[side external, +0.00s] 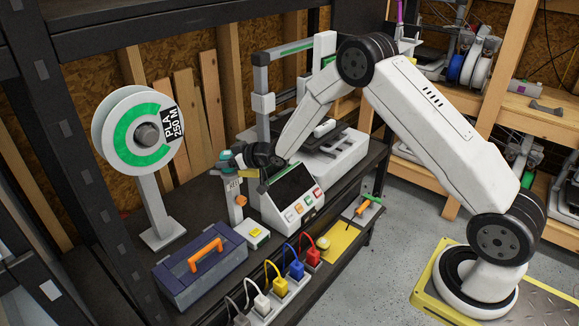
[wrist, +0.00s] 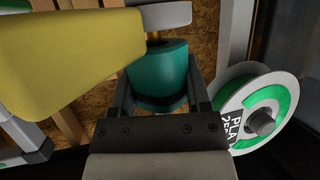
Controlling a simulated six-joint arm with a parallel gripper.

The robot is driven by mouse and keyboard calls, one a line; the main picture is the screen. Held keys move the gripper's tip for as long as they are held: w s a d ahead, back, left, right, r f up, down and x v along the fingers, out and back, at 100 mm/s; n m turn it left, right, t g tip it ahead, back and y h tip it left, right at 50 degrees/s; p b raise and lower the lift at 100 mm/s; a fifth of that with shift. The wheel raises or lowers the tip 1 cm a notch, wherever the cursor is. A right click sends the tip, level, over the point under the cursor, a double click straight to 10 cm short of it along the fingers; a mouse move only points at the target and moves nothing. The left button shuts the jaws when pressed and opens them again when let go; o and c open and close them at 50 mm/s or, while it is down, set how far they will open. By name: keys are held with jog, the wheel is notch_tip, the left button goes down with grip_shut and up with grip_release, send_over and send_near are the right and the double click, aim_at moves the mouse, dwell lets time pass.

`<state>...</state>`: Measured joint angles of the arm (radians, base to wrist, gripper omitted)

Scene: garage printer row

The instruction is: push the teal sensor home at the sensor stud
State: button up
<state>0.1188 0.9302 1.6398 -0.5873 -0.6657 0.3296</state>
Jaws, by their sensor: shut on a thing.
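The teal sensor (wrist: 160,75) is a rounded teal body with a dark band at its lower edge. In the wrist view it sits between the two dark fingers of my gripper (wrist: 159,98), which is shut on it. A short brass-coloured stud (wrist: 153,37) shows just above the sensor, under a grey round part (wrist: 165,14). The sensor's top meets or nearly meets the stud; I cannot tell how far it is seated. In the side view the teal sensor (side external: 225,155) is small at the tip of my gripper (side external: 232,158), above a pale labelled post (side external: 235,198).
A large yellow part (wrist: 60,50) fills the wrist view's upper left, close to the sensor. In the side view, a spool (side external: 138,135) stands left, a blue toolbox (side external: 200,268) in front, a button console (side external: 292,200) right, and coloured plugs (side external: 280,286) along the front edge.

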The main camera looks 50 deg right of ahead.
jog(key=shift+f, duration=0.7)
dwell(0.4)
jog(key=o, duration=1.3)
jog(key=shift+o, duration=0.2)
jog(key=shift+s+r, duration=0.1)
jog(key=shift+r, duration=0.05)
jog(key=v, duration=0.7)
jog(key=shift+s, duration=0.25)
jog(key=shift+d+r, duration=0.1)
jog(key=shift+d, duration=0.05)
jog(key=shift+s, duration=0.1)
